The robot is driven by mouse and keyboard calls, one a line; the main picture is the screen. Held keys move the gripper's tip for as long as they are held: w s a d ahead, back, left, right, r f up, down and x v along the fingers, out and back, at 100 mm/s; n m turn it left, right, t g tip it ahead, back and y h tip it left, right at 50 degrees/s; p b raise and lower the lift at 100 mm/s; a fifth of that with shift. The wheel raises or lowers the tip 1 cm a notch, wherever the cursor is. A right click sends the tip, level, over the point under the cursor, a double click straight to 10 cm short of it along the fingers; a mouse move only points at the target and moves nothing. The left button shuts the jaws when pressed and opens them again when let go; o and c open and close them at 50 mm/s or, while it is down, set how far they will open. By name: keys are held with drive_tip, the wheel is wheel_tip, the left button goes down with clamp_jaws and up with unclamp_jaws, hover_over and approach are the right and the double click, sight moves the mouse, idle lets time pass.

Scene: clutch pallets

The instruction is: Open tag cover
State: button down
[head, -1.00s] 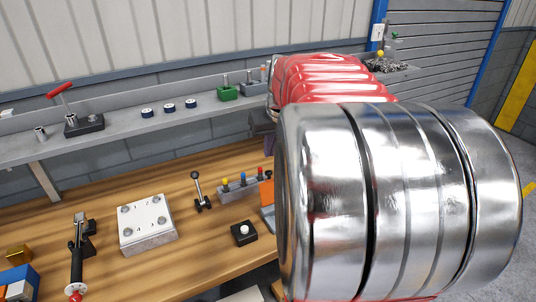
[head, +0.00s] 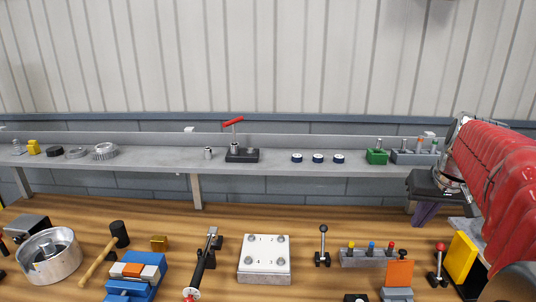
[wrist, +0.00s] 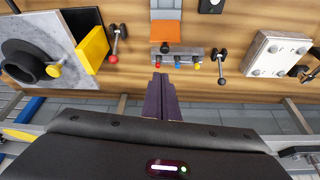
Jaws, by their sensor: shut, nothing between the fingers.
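An orange plate (head: 399,273) stands upright on a small grey block (head: 397,294) at the front right of the bench; it looks like the tag cover, though no tag shows. In the wrist view the orange plate (wrist: 165,31) lies ahead of the fingers, beside its grey block (wrist: 165,9). My gripper (head: 421,226) hangs over the back of the bench, its purple fingers together and empty. In the wrist view my gripper (wrist: 160,76) points at the grey peg block (wrist: 178,56), apart from the orange plate.
The peg block (head: 370,258) holds several coloured knobs. A yellow panel (head: 462,258) and a red-knobbed lever (head: 438,268) stand right of the orange plate. A black-knobbed lever (head: 323,247) and a white-topped block (head: 265,258) stand left. A shelf (head: 280,162) runs behind.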

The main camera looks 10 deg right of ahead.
drive_tip(key=shift+d, duration=0.1)
drive_tip(key=s+a+f+n, duration=0.1)
drive_tip(key=s+a+f, duration=0.1)
drive_tip(key=a, duration=0.8)
drive_tip(key=s+a+f+n+t+y, duration=0.1)
drive_tip(key=s+a, duration=0.4)
drive_tip(key=a, duration=0.6)
drive_tip(key=s+a+f+n, duration=0.3)
drive_tip(key=a+f, duration=0.2)
drive_tip(key=a, duration=0.5)
drive_tip(key=shift+s+a+f+y, duration=0.15)
drive_tip(key=shift+s+a+y, duration=0.15)
drive_tip(key=shift+y, duration=0.1)
drive_tip(key=c, duration=2.5)
unclamp_jaws()
drive_tip(key=shift+c, duration=0.2)
